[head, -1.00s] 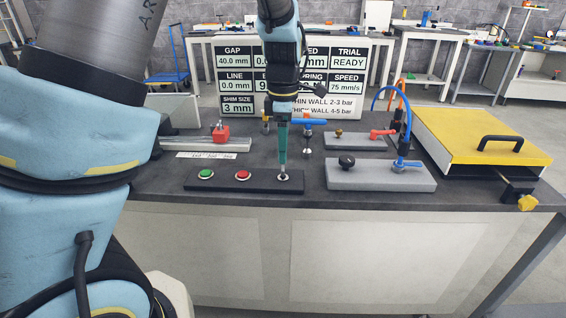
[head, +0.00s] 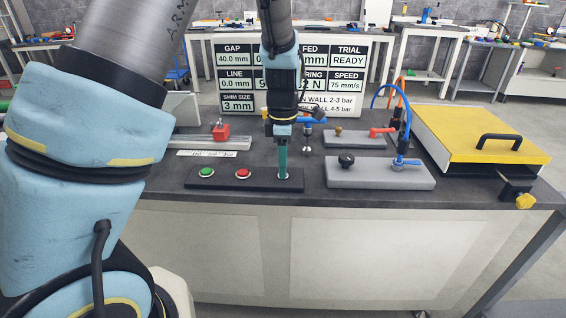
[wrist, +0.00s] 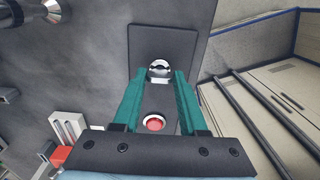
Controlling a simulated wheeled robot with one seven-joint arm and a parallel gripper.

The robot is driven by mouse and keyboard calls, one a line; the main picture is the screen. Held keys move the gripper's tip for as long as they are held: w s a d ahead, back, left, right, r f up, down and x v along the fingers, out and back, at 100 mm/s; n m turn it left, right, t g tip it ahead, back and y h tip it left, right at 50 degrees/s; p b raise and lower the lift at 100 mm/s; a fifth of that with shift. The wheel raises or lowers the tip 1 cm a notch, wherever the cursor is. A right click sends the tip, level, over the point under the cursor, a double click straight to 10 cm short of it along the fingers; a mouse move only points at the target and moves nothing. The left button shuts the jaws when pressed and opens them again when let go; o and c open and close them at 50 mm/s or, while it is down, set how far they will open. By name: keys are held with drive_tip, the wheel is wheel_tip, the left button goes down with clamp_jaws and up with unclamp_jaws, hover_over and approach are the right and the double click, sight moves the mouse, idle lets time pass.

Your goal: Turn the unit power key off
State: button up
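The power key (wrist: 160,69) is a round silver switch on the black control panel (head: 238,179), at its right end in the head view. My gripper (head: 283,177) points straight down over the key and hides most of it in the head view. In the wrist view my gripper (wrist: 160,74) has its two teal fingers apart, one on each side of the key. A thin gap seems to show beside the key, but contact is hard to judge.
A red button (head: 243,174) and a green button (head: 206,172) sit left of the key on the same panel. A grey valve block (head: 380,176) stands to the right. The screen (head: 345,75) behind reads TRIAL READY.

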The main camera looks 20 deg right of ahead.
clamp_jaws()
drive_tip(key=shift+m, duration=0.3)
drive_tip(key=m, duration=0.3)
drive_tip(key=shift+m+p, duration=0.3)
drive_tip(key=m, duration=0.4)
drive_tip(key=shift+m, duration=0.3)
drive_tip(key=m, duration=0.4)
drive_tip(key=shift+m, duration=2.5)
